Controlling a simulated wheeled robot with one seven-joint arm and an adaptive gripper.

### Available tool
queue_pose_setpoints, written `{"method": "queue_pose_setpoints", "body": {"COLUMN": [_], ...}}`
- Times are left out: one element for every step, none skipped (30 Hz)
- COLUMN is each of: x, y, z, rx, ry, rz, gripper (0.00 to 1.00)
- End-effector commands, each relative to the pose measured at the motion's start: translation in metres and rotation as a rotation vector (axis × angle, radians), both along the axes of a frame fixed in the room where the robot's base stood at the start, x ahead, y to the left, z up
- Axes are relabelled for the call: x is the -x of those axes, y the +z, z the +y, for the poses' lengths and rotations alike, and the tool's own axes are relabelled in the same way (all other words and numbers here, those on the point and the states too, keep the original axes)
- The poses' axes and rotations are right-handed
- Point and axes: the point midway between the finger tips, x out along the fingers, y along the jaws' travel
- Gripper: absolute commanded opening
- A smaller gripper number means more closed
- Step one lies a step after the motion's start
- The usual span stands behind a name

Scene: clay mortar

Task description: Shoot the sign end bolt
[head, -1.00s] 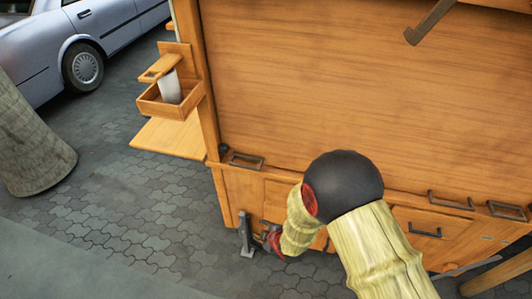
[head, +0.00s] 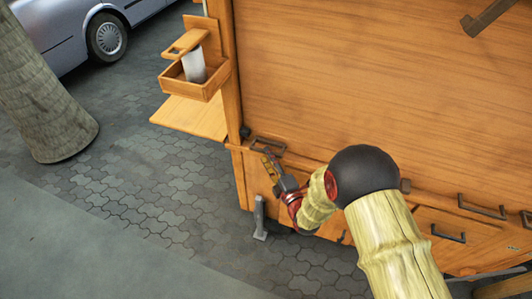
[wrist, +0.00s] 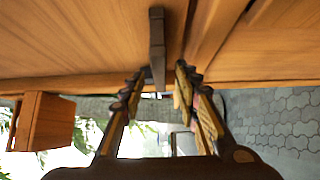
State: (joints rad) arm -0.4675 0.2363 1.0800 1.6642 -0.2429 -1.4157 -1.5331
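A dark metal bracket (head: 268,146) sits on the ledge at the left end of the wooden stall; I cannot tell surely whether it is the sign end bolt. My gripper (head: 268,161) is just below and beside it, pointing up. In the wrist view a dark metal bar (wrist: 157,40) runs down from the wood, its lower end between the two fingertips of my gripper (wrist: 163,74). The fingers are apart, with gaps visible beside the bar. Contact cannot be made out.
The wooden panel (head: 350,90) rises behind the ledge. A small wooden box (head: 195,85) holding a white object juts from the stall's left side. More dark handles (head: 482,207) are at right. A grey post (head: 260,218) stands below. Paving (head: 140,190) at left is open.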

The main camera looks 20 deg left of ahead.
Motion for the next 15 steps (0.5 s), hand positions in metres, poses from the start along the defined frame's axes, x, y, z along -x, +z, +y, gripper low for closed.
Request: {"method": "queue_pose_setpoints", "body": {"x": [-0.006,-0.008,-0.012,-0.014,-0.017,-0.019,-0.020,-0.021,-0.022,-0.023,-0.023,-0.023,-0.023,-0.023,-0.023], "y": [-0.001,-0.002,-0.001,-0.001,-0.001,-0.001,-0.001,-0.001,-0.001,0.000,0.000,0.000,0.000,0.000,0.000], "z": [0.005,0.008,0.011,0.013,0.015,0.017,0.018,0.019,0.019,0.020,0.020,0.020,0.020,0.020,0.020], "rx": [-0.001,0.000,0.000,-0.001,0.000,0.000,0.001,0.001,0.000,0.000,0.000,0.000,0.000,0.000,0.000], "ry": [0.001,0.000,0.000,0.000,0.001,0.001,0.001,0.000,0.000,0.000,0.000,0.000,0.000,0.000,0.000], "rz": [-0.001,0.000,0.000,-0.001,0.000,0.000,0.001,0.001,0.001,0.001,0.001,0.001,0.001,0.001,0.001], "gripper": [0.32,0.32,0.32,0.32,0.32,0.32,0.32,0.32,0.32,0.32,0.32,0.32,0.32,0.32,0.32]}}
